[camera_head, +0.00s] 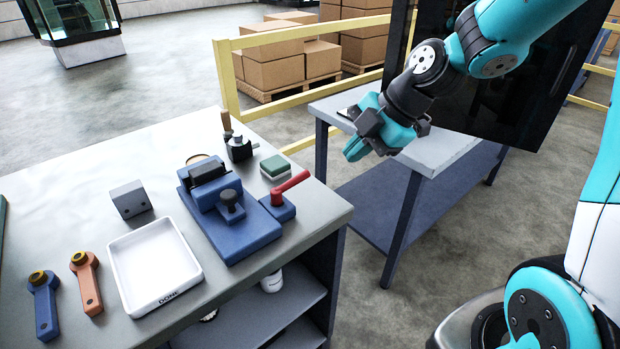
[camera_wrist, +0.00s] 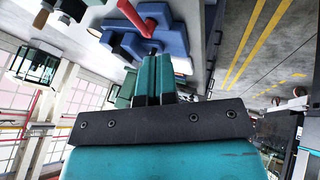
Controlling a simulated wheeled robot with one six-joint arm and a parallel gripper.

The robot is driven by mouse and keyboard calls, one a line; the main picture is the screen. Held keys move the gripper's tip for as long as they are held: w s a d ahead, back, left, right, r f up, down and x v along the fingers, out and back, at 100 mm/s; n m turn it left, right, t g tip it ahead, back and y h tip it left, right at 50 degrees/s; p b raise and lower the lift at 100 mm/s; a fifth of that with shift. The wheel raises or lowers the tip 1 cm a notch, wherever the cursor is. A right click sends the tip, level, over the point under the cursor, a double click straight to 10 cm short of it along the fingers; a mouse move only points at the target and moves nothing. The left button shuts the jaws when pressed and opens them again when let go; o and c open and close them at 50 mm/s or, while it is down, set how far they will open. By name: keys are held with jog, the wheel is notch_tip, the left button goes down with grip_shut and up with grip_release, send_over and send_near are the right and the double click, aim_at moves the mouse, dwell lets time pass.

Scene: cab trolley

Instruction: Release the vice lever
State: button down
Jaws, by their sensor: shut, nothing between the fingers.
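The blue vice (camera_head: 228,208) stands on the grey workbench near its right front corner. Its red lever (camera_head: 290,187) sticks out from a small blue block at the vice's right side and slants up to the right. In the wrist view the red lever (camera_wrist: 131,17) shows at the top, beyond the fingertips, with the blue vice (camera_wrist: 172,38) beside it. My gripper (camera_head: 356,153) is shut and empty. It hangs in the air to the right of the bench, apart from the lever. In the wrist view its teal fingers (camera_wrist: 153,72) are together.
A white tray marked DONE (camera_head: 160,300), a blue part (camera_head: 44,305), an orange part (camera_head: 87,285) and a grey block (camera_head: 130,199) are on the bench. A green-topped block (camera_head: 275,166) sits just behind the lever. A second table (camera_head: 440,152) stands under my arm.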

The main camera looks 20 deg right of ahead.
aim_at(291, 186)
jog(key=p+x, duration=0.1)
jog(key=x, duration=0.9)
jog(key=shift+a, duration=0.1)
jog(key=shift+w+a+f+p, duration=0.1)
jog(key=shift+w+a+p, duration=0.15)
jog(key=shift+w, duration=0.35)
jog(key=shift+w+a+f+p, duration=0.1)
jog(key=shift+w+p, duration=0.15)
jog(key=shift+w, duration=0.35)
jog(key=shift+w+a+f, duration=0.15)
jog(key=shift+w+a, duration=0.05)
jog(key=shift+w, duration=0.45)
